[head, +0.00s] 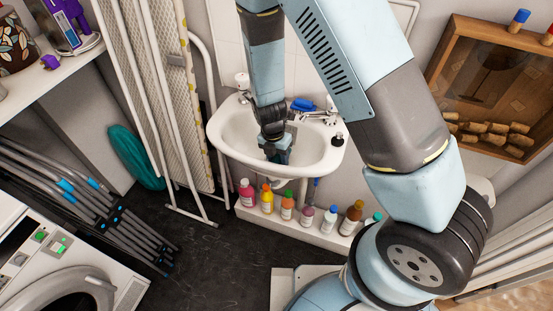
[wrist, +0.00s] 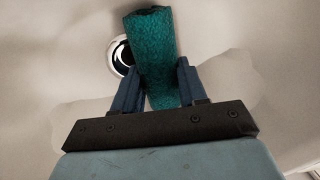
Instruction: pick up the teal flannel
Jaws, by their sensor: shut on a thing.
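The teal flannel (wrist: 153,45) shows in the wrist view as a rolled or folded teal cloth between the two blue fingers. My gripper (wrist: 157,82) is shut on it, with a finger on each side. The cloth's upper end sticks out past the fingertips, beside the dark drain hole (wrist: 121,55) of the basin. In the head view my gripper (head: 277,155) points down into the white basin (head: 228,138). The flannel is hard to make out there behind the gripper. I cannot tell whether the cloth still touches the basin floor.
A tap (head: 318,117), a blue item (head: 303,104) and a small dark-topped bottle (head: 337,139) sit on the basin's back and right rim. Several coloured bottles (head: 287,206) line a ledge below. A folded ironing board (head: 158,80) stands left of the basin.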

